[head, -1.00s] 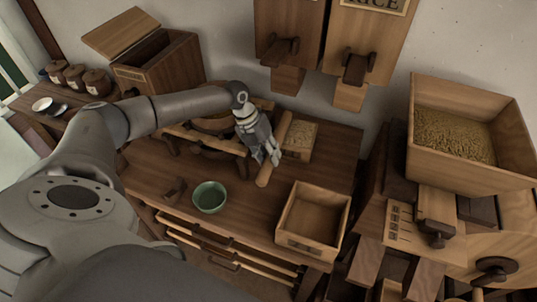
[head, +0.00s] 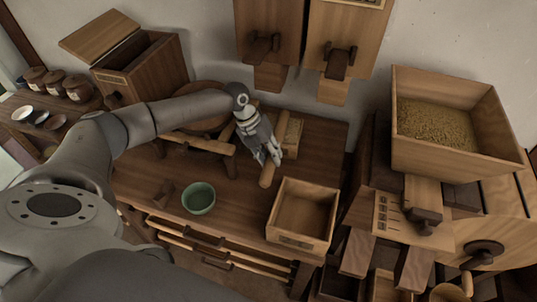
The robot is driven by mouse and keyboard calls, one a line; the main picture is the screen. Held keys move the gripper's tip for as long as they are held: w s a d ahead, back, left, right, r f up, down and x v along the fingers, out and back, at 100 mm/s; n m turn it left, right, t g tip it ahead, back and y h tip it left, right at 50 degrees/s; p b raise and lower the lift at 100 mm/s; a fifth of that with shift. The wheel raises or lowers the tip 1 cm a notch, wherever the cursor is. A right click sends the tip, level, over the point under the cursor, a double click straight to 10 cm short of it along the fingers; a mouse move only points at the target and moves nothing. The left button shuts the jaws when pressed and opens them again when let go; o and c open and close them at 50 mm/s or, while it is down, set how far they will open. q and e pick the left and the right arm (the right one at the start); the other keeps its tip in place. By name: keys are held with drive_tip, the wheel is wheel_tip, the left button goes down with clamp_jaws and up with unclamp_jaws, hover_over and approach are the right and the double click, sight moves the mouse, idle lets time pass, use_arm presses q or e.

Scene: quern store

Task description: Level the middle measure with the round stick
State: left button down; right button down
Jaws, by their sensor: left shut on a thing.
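My left gripper (head: 272,158) is shut on the round stick (head: 267,177), a light wooden rod slanting across the worktable. One end of the stick sticks out toward the front; its far part is partly hidden by the gripper. A small wooden measure filled with grain (head: 294,137) stands just behind and right of the gripper. The stick and fingers cover its left part. I cannot tell whether the stick touches the grain or rim. A larger open wooden box (head: 302,240), empty, stands in front on the right. My right gripper is not in view.
A green bowl (head: 198,198) sits at the front of the table (head: 235,205). A lidded wooden chest (head: 145,68) stands at the back left. A big grain hopper (head: 455,165) stands on the right. Two wall chutes (head: 270,75) hang behind the table.

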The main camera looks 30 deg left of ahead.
use_arm(q)
drive_tip(key=shift+d, duration=0.1)
drive_tip(key=shift+w+d, duration=0.25)
drive_tip(key=shift+d, duration=0.45)
drive_tip(key=shift+w+d, duration=0.2)
drive_tip(key=shift+d, duration=0.5)
drive_tip(key=shift+w+d, duration=0.25)
drive_tip(key=shift+d, duration=0.45)
drive_tip(key=shift+r, duration=0.15)
